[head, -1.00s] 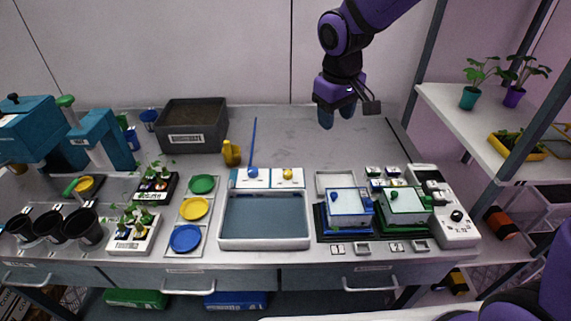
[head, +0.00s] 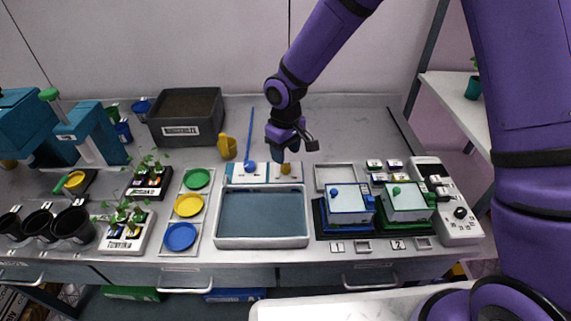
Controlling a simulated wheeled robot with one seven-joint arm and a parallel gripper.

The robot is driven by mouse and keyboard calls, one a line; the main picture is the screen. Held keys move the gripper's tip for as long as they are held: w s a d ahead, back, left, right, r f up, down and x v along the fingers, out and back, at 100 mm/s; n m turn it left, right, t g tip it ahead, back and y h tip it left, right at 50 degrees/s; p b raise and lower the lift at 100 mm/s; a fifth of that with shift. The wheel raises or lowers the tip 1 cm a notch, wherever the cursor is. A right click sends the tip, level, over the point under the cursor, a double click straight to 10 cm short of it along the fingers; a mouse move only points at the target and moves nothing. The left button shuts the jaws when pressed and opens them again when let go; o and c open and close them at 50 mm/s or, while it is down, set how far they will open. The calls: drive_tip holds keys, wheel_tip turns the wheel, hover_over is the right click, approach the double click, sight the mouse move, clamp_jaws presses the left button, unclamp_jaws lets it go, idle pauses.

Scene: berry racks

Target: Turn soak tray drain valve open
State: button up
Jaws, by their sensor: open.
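The soak tray (head: 262,243) is a pale rectangular basin with a grey-blue inside, at the middle front of the bench. Behind its far edge are two white plates. The left plate carries a blue knob (head: 250,166) with a long blue bar rising behind it. The right plate carries a yellow knob (head: 286,168). No label on either tells me which is the drain valve. My purple gripper (head: 284,156) points down just behind and above the yellow knob, with its fingers open. The fingers partly overlap the knob's plate, and I cannot tell whether they touch the knob.
A dark soil bin (head: 186,117) and a yellow jug (head: 227,147) stand behind and to the left. Green, yellow and blue dishes (head: 180,237) line the tray's left. Two small lidded boxes (head: 347,204) stand to its right. The back right bench is clear.

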sight(286, 166)
drive_tip(key=shift+f, duration=2.7)
drive_tip(key=shift+c, duration=0.2)
drive_tip(key=c, duration=0.9)
